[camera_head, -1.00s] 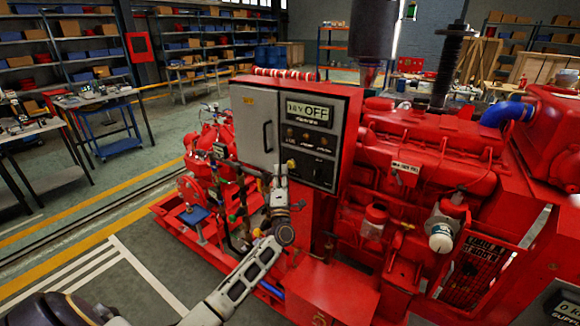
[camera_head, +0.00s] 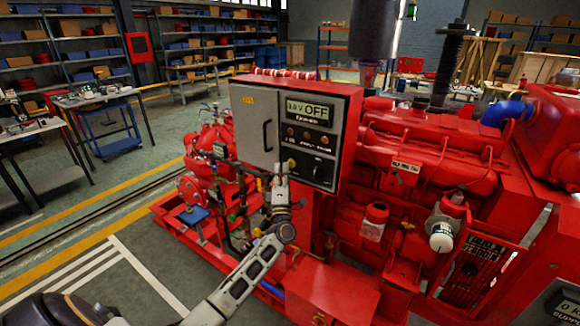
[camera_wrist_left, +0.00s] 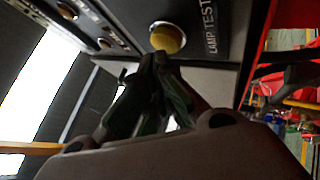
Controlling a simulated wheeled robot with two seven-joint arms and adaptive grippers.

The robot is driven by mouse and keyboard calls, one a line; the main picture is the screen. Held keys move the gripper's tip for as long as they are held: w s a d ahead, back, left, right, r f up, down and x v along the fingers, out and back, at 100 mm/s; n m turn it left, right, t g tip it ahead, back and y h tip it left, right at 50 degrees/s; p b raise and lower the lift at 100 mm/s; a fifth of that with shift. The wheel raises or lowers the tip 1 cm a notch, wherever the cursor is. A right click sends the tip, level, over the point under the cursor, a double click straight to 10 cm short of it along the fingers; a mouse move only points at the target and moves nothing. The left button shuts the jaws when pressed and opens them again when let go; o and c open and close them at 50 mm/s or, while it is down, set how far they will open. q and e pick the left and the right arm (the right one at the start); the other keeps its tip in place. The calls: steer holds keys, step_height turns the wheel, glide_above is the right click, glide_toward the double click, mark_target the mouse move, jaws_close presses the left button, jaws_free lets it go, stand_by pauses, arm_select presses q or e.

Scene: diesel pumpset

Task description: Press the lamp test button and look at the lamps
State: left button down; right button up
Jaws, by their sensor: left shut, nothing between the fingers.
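My right gripper is not in view.
A grey cabinet door (camera_head: 255,125) with a black handle is left of the panel. The red engine (camera_head: 425,165) fills the right side and red pump parts (camera_head: 210,150) stand on the left. The floor at the left front (camera_head: 90,265) is clear.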

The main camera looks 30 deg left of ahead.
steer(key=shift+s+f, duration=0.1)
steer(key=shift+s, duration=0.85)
arm_select(q)
steer(key=shift+w, duration=0.1)
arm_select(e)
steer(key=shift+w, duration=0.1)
